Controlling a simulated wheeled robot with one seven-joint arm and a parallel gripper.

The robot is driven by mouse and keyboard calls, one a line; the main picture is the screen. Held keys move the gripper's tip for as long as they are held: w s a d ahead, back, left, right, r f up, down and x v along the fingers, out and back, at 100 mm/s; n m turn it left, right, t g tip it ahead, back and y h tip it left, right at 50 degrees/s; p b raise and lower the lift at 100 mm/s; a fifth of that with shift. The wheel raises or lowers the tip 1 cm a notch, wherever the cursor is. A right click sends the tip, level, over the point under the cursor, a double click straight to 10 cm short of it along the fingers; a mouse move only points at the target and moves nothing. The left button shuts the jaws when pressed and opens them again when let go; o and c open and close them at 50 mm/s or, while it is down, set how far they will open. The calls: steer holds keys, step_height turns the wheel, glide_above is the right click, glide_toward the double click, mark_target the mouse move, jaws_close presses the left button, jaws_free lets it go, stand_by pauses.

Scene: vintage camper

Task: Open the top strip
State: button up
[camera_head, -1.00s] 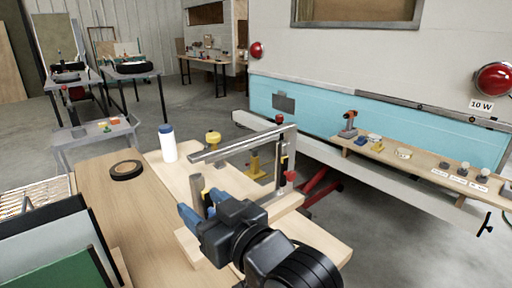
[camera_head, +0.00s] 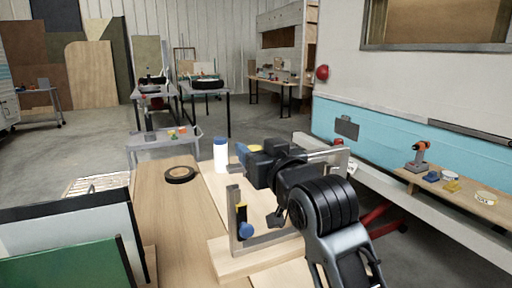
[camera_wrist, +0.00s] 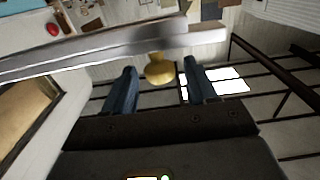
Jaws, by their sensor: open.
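The top strip is a silver bar of a metal frame on a wooden base. Its right end (camera_head: 328,156) shows in the head view; my arm hides the rest. In the wrist view a long silver bar (camera_wrist: 100,58), which looks like this strip, crosses the upper left, just beyond my fingertips. The frame's left upright (camera_head: 233,212) stands on the base. My gripper (camera_wrist: 160,70) is open, with its two blue fingers apart and no strip between them. A yellow knob (camera_wrist: 158,68) shows in the gap, apparently behind. Contact with the strip cannot be told.
A white bottle (camera_head: 220,156) and a black tape roll (camera_head: 180,175) stand on the wooden bench (camera_head: 160,225). The camper's blue-and-white side (camera_head: 380,140) and a shelf with tools (camera_head: 460,190) are at right.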

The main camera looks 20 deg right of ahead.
steer(key=shift+w, duration=0.7)
jaws_close()
